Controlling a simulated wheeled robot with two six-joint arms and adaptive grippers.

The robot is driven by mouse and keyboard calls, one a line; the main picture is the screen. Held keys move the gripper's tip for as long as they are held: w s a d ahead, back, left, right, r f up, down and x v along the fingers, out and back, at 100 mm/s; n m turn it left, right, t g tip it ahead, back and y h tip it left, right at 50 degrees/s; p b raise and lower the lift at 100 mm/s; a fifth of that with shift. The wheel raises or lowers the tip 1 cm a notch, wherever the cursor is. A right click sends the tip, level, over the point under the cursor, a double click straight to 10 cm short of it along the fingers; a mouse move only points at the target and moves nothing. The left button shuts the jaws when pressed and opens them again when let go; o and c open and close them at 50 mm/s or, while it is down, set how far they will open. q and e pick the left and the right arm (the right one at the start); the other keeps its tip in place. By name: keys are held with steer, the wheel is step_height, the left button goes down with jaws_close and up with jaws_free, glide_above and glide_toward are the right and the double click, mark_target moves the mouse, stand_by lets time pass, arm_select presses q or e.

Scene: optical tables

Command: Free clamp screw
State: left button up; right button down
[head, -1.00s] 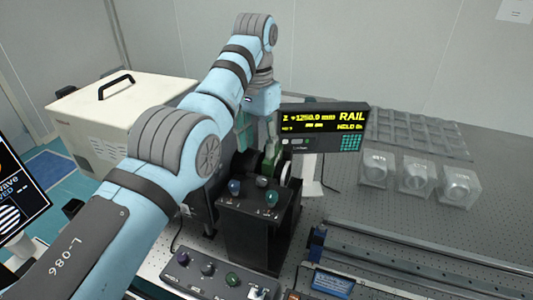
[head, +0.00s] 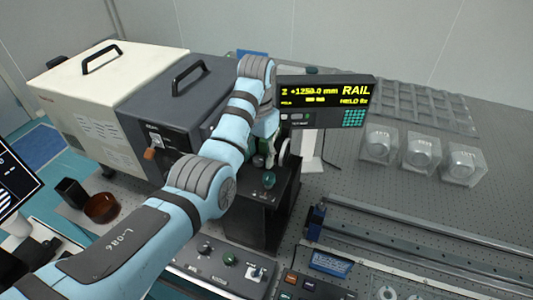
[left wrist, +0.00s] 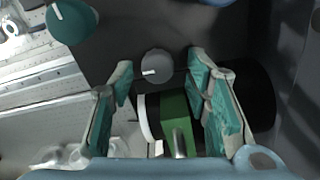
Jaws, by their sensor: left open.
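My left gripper (head: 268,152) is over the black box (head: 252,228) in the head view. In the left wrist view its two teal-padded fingers (left wrist: 161,78) are apart and empty. Between and beyond them is a grey round knob (left wrist: 157,66) with a white mark. A green block (left wrist: 177,122) with a short silver pin or screw (left wrist: 179,145) lies nearer, also between the fingers. I cannot tell which part is the clamp screw. A teal knob (left wrist: 72,22) is at the upper left; one also shows in the head view (head: 269,180). My right gripper is not in view.
A display reading RAIL (head: 325,101) stands just right of my gripper. A dark grey instrument box (head: 170,125) stands left of it. A control panel (head: 225,264) is in front, rails (head: 420,238) to the right. Clear cases (head: 421,152) stand farther right.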

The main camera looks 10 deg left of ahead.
arm_select(q)
steer(key=shift+s+r, duration=0.1)
steer(key=shift+s, duration=0.35)
steer(key=c, duration=0.3)
steer(key=shift+a, duration=0.1)
jaws_close()
steer(key=shift+m, duration=0.3)
steer(key=m, duration=1)
